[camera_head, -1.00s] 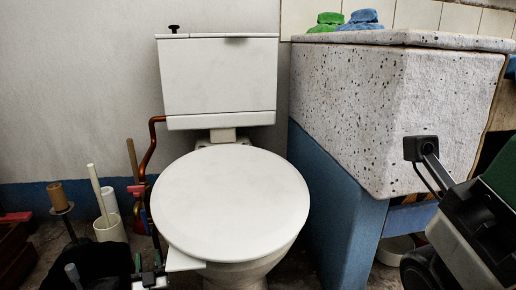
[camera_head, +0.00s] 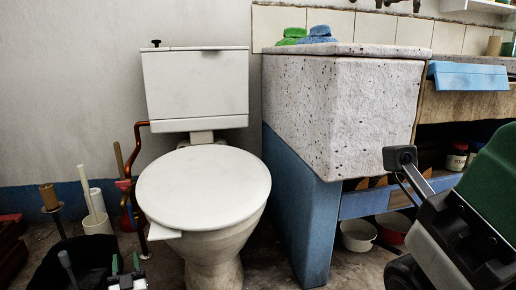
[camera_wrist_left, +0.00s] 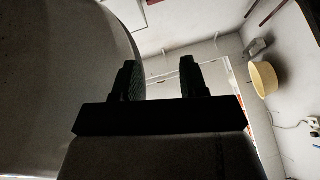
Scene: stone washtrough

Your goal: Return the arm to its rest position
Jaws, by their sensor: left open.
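My left gripper (camera_head: 126,264) is low at the bottom left of the head view, just left of the toilet bowl. Its two green fingertips stand apart with nothing visible between them. In the left wrist view the fingers (camera_wrist_left: 158,78) are dark and spread, with open room seen between them. The toilet (camera_head: 205,190) has its white lid shut; a small white tab sticks out at its left front edge, apart from the fingers. A large pale curved surface fills the left of the wrist view.
A black bin (camera_head: 75,262), a white brush holder (camera_head: 97,222) and a paper stand (camera_head: 50,198) are left of the gripper. The speckled stone trough (camera_head: 345,110) on blue supports is to the right.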

